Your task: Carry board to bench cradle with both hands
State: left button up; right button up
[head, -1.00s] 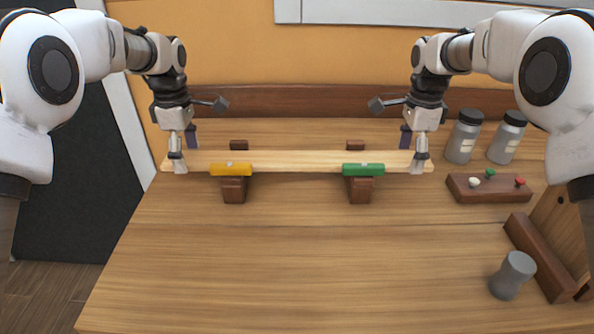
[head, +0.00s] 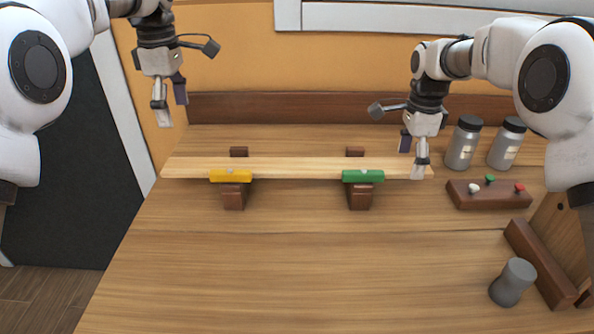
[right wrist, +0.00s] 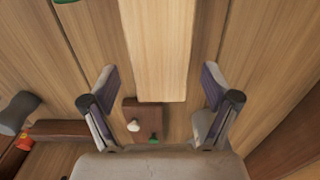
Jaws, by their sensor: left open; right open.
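The long pale board (head: 297,167) lies level across the two dark brown blocks of the bench cradle, the left one (head: 234,198) and the right one (head: 360,198). A yellow piece (head: 230,175) and a green piece (head: 362,176) sit at the board's front edge above these blocks. My left gripper (head: 170,104) is open and empty, raised above the board's left end and clear of it. My right gripper (head: 412,160) is open at the board's right end. In the right wrist view the board's end (right wrist: 158,60) lies between the spread fingers (right wrist: 160,100), with gaps on both sides.
Two grey jars with black lids (head: 463,143) and a brown control block with coloured knobs (head: 489,194) stand right of the board. A grey cylinder (head: 512,282) and a brown wooden rail (head: 540,260) are at the bench's right front. The bench's front middle is clear.

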notch_tip(320, 180, up, 12)
dwell(0.3)
